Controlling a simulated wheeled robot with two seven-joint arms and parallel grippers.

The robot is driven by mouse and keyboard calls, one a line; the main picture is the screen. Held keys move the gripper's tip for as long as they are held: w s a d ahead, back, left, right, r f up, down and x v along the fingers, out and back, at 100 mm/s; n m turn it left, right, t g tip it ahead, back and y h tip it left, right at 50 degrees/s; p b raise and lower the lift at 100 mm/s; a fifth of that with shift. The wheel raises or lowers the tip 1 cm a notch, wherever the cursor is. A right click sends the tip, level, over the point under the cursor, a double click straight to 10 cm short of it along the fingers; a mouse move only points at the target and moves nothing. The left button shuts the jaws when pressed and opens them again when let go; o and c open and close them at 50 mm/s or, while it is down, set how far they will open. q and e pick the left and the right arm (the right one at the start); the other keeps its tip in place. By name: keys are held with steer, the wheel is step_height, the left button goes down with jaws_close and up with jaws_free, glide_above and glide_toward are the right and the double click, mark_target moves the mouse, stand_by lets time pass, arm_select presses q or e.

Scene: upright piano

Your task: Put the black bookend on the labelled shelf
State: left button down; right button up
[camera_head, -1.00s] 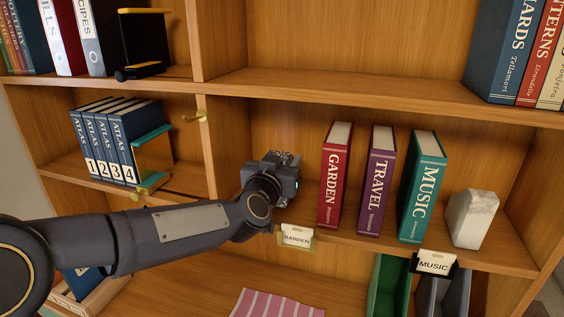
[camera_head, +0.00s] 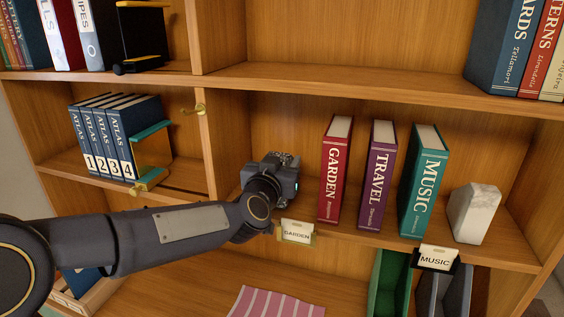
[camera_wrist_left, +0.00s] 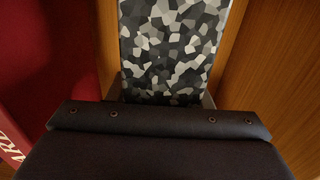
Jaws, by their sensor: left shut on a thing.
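My left gripper (camera_head: 277,170) is in the middle shelf bay, left of the red GARDEN book (camera_head: 335,172). In the head view the arm and gripper hide most of this block. The wrist view shows its patterned face upright, with the red book to its left and wood to its right. A GARDEN label (camera_head: 297,232) is on the shelf edge below the gripper, and a MUSIC label (camera_head: 436,259) is further right. My right gripper is not in view.
Purple TRAVEL (camera_head: 378,178) and teal MUSIC (camera_head: 423,185) books stand right of GARDEN, then a white marble block (camera_head: 474,214). A black bookend-like piece with yellow edges (camera_head: 143,36) is on the upper left shelf. A brass peg (camera_head: 195,109) protrudes from the divider.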

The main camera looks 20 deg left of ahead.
arm_select(q)
steer(key=shift+f+b, duration=0.3)
steer(key=c, duration=0.6)
jaws_free()
steer(key=shift+c, duration=0.2)
steer(key=shift+f, duration=0.2)
steer(key=s+b, duration=0.1)
steer(key=s, duration=0.6)
steer(key=shift+s+a+r, duration=0.1)
steer(key=shift+s+a, duration=0.05)
steer(key=shift+s, duration=0.2)
steer(key=s+a+f+n+g+h, duration=0.1)
steer(key=s+f+g, duration=0.5)
steer(key=s+f, duration=0.4)
steer(key=s+a+f+n+g+h, duration=0.1)
steer(key=s+f+g, duration=0.5)
steer(key=s, duration=1.2)
step_height(320, 180, down, 4)
steer(key=shift+a+h, duration=0.6)
steer(key=shift+a, duration=0.05)
